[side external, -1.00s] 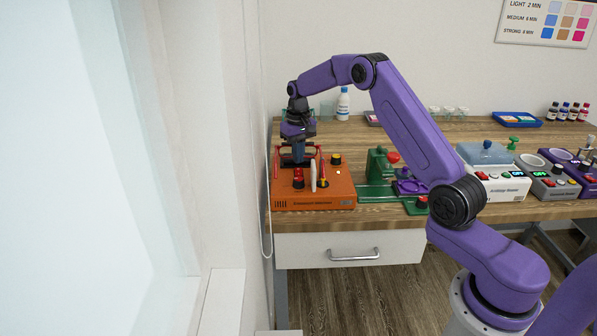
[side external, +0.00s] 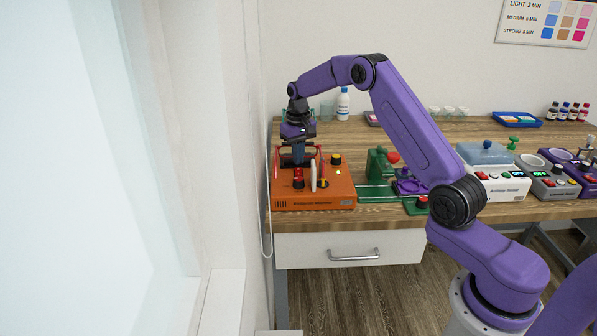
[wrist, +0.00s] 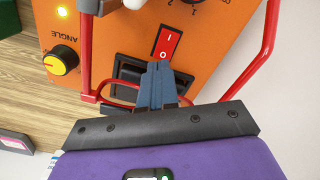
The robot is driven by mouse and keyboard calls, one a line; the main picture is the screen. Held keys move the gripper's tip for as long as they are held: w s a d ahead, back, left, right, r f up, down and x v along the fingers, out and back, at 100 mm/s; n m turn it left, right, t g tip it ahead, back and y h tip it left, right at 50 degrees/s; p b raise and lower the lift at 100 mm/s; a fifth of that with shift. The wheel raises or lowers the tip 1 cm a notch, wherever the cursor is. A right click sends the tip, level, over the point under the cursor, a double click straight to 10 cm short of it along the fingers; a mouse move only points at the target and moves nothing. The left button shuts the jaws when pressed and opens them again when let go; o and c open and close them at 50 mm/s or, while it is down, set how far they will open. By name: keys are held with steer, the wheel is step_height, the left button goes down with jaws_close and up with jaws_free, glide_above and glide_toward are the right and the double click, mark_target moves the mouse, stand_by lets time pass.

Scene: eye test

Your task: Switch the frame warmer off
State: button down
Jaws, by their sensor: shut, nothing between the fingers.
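The frame warmer (side external: 335,194) is an orange box at the left end of the bench; it fills much of the wrist view (wrist: 215,70). Its red rocker switch (wrist: 168,40) is marked I at the far end and O at the end nearer my fingers. A small yellow lamp (wrist: 62,11) is lit on the panel. My gripper (side external: 298,162) points down over the box. Its blue-grey fingers (wrist: 159,66) are shut and empty, with tips at the O end of the switch. I cannot tell whether they touch it. The switch is hidden in the side view.
Red bars (wrist: 270,40) stand on both sides of my fingers. A yellow-and-black ANGLE knob (wrist: 61,60) and a black socket-like part (wrist: 135,78) are close by. A green device (side external: 377,163) stands to the right. A wall closes off the left.

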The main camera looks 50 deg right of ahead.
steer(key=shift+f, duration=0.85)
stand_by(0.4)
step_height(320, 180, up, 7)
stand_by(1.0)
